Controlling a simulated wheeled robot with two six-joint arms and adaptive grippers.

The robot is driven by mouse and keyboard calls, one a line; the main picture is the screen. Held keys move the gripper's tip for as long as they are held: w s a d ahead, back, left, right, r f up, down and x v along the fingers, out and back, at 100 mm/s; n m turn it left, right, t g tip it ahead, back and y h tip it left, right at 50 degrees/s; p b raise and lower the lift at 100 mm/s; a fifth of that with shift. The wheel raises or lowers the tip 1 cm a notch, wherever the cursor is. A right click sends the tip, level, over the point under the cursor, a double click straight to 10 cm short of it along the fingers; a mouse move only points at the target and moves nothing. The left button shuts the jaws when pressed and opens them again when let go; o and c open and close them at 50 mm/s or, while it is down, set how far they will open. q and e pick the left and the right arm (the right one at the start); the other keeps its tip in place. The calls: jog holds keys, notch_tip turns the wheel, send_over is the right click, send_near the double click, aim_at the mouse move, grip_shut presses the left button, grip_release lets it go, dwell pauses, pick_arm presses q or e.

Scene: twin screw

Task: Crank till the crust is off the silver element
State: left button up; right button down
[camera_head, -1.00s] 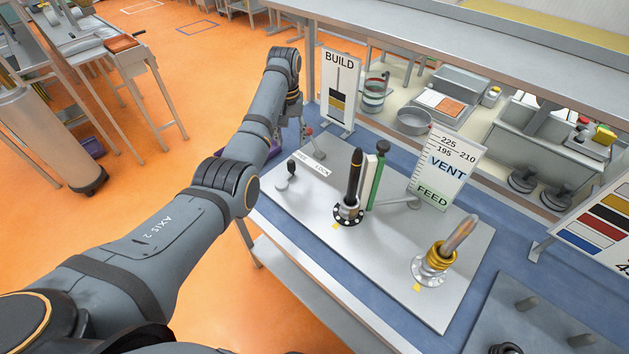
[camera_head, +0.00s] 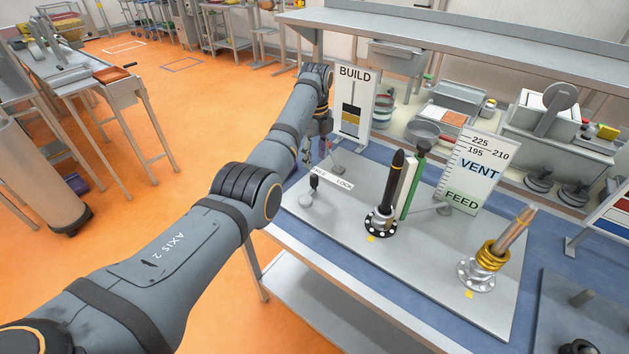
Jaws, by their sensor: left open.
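I cannot tell which of these is the silver element or which surface is crust. A small black-knobbed lever (camera_head: 313,184) on a grey disc sits at the plate's left, by a FREE LOCK label (camera_head: 332,180). My left gripper (camera_head: 319,150) hangs open and empty past the lever, near the BUILD sign. My right gripper is out of view.
The BUILD sign (camera_head: 354,104) stands at the plate's far left corner. A white strip and green rod (camera_head: 412,187) stand behind the black rod, with the VENT/FEED sign (camera_head: 475,168) behind them. A dark plate (camera_head: 560,320) with posts lies at right. The plate's front is clear.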

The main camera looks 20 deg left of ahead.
aim_at(314, 175)
pick_arm(q)
notch_tip(314, 175, down, 9)
jog(key=shift+a+f+p, duration=0.1)
jog(key=shift+f+p, duration=0.1)
jog(key=shift+p, duration=0.2)
jog(key=shift+c, duration=0.3)
grip_shut()
